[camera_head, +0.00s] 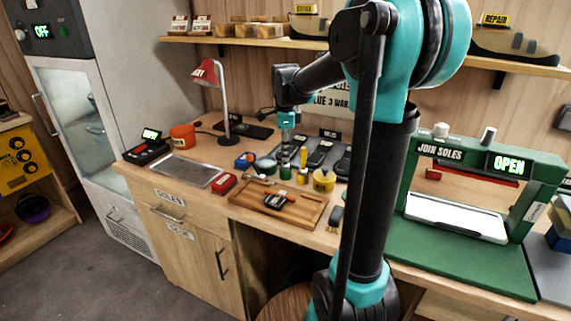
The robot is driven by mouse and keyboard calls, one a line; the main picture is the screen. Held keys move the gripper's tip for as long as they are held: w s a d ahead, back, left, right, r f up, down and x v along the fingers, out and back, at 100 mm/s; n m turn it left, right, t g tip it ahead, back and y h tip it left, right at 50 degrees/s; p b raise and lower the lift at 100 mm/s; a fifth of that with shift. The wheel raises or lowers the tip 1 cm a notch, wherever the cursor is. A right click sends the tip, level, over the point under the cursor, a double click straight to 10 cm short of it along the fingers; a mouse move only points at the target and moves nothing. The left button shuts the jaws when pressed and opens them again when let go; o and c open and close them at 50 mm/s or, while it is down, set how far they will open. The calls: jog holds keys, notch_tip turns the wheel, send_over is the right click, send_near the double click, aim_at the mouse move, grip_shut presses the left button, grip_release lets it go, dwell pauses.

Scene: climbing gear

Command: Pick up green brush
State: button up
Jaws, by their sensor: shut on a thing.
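My gripper (286,150) points down over the back part of the workbench, left of the black shoe soles. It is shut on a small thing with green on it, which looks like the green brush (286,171). The brush is small in this view and partly covered by the fingers. I cannot tell whether it touches the bench. A yellow-handled thing (303,157) with a green lower part stands just to its right.
A red lamp (207,74) and an orange pot (183,136) stand at left. A green press (475,250) stands at right. A shelf (240,41) runs above.

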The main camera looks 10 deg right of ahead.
grip_shut()
notch_tip(320, 180, up, 20)
dwell(0.5)
jog(key=shift+f, duration=0.1)
dwell(0.6)
